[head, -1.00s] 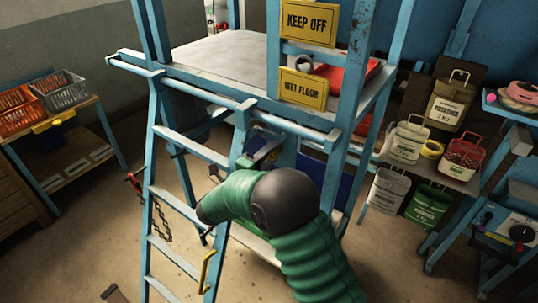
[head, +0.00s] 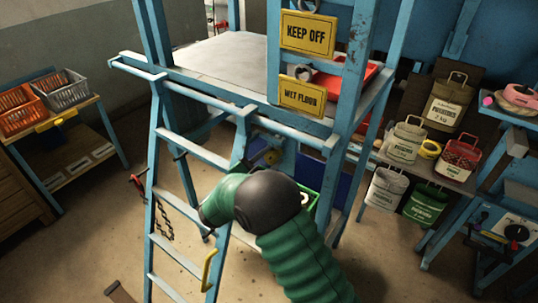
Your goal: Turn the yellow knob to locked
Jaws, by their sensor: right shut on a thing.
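The yellow knob (head: 271,157) is small and partly hidden on the blue frame, behind the ladder's top and below the WET FLOOR sign. My right arm comes in from the bottom in a green sleeve with a dark elbow. My right gripper (head: 258,160) is small and mostly hidden at the knob; it is shut on it, as far as I can see. The knob's angle and any locked mark are too small to read. My left gripper is out of view.
A blue ladder (head: 191,150) stands close in front, with a yellow handle (head: 209,268) on its rail. A KEEP OFF sign (head: 308,34) and a WET FLOOR sign (head: 303,95) hang on the frame. Labelled sacks (head: 404,144) stand right; crates (head: 62,90) stand left.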

